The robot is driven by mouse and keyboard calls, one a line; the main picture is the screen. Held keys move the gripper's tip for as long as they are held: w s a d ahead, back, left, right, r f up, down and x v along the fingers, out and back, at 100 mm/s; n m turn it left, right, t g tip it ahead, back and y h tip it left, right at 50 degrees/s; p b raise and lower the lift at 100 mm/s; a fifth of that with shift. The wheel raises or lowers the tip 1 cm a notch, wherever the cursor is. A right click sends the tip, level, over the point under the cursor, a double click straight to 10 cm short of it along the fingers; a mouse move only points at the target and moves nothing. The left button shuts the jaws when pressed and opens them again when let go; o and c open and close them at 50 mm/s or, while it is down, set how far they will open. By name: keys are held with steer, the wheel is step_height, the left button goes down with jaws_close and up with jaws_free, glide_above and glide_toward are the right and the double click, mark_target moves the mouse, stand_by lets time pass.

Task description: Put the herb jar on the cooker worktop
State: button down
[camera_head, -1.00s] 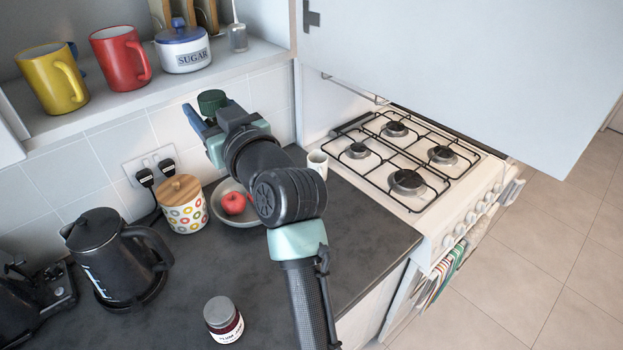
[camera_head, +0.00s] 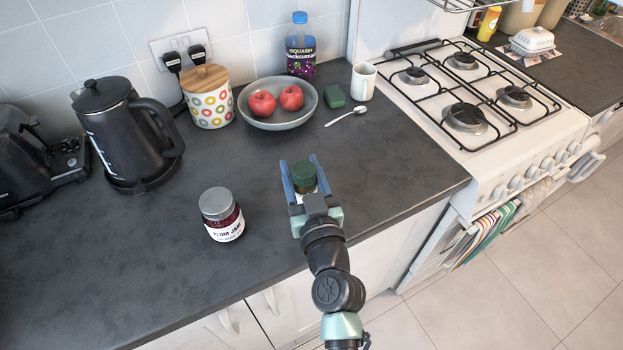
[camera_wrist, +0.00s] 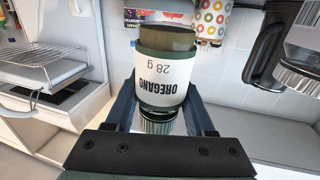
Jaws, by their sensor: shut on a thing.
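In the wrist view the jar (camera_wrist: 162,85) shows a white label reading OREGANO, upside down in that picture. My gripper is shut on the jar's sides. In the head view it is over the front part of the dark worktop (camera_head: 385,165) left of the cooker (camera_head: 470,110). I cannot tell how far above the surface the jar is, as its base is hidden.
The plum jam jar (camera_head: 221,215) stands to the left of my gripper. Behind are a bowl of apples (camera_head: 278,118), a green block (camera_head: 333,95), a spoon (camera_head: 346,116), a white mug (camera_head: 363,81) and a squash bottle (camera_head: 300,50). A kettle (camera_head: 120,135) stands left. Worktop right of my gripper is clear.

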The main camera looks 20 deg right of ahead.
mark_target(302, 191)
steer(key=shift+f+b, duration=1.55)
steer(key=shift+f, duration=1.45)
steer(key=shift+f, duration=0.1)
steer(key=shift+f, duration=0.1)
steer(key=shift+c, duration=1.3)
jaws_free()
